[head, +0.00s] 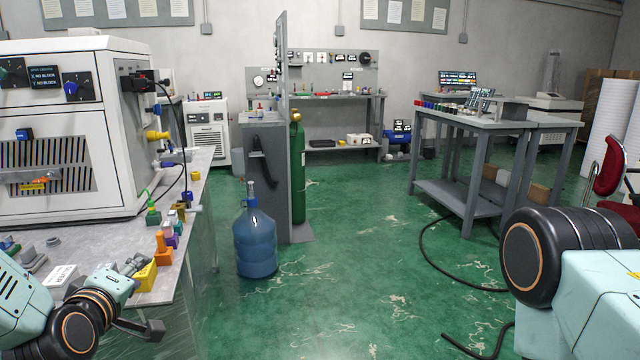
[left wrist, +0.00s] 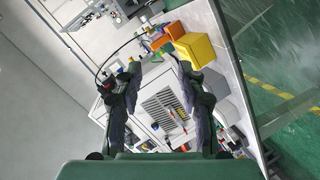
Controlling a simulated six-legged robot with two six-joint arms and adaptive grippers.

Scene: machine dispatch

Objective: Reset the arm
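My left gripper (head: 142,300) is at the lower left of the head view, by the front edge of the grey workbench (head: 205,172). In the left wrist view its two dark fingers (left wrist: 160,62) stand apart with nothing held between them. The white machine cabinet with a grille (left wrist: 165,108) shows behind the fingers there. A yellow block (left wrist: 195,50) and an orange block (left wrist: 174,30) lie just beyond the fingertips. My right arm (head: 570,270) shows at the lower right of the head view, with its gripper out of the picture.
The white machine (head: 120,160) stands on the workbench. Small coloured blocks (head: 145,277) lie along the bench edge. A blue water bottle (head: 255,240) and a green gas cylinder (head: 297,175) stand on the floor. A black cable (head: 450,275) crosses the right floor. The middle floor is clear.

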